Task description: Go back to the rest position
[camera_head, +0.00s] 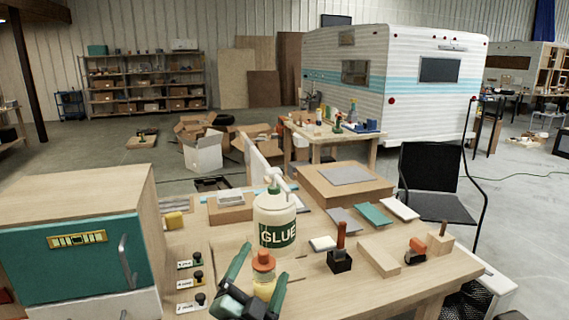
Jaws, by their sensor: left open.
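My left gripper (262,263), dark with green fingers, reaches in at the bottom of the head view over the front edge of the wooden workbench (215,252). Its fingers are apart. A small yellow bottle with an orange cap (264,261) shows between the fingers; I cannot tell if they touch it. A large white pump bottle with a green GLUE label (276,222) stands upright just behind. My right gripper is not in view.
A teal-fronted cabinet (80,257) stands at left. Stamps (340,260), wood blocks (379,258) and coloured sheets (373,215) lie on the bench's right part. A low wooden box (312,186) stands behind. A black chair (430,172) is at right; the camper is beyond.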

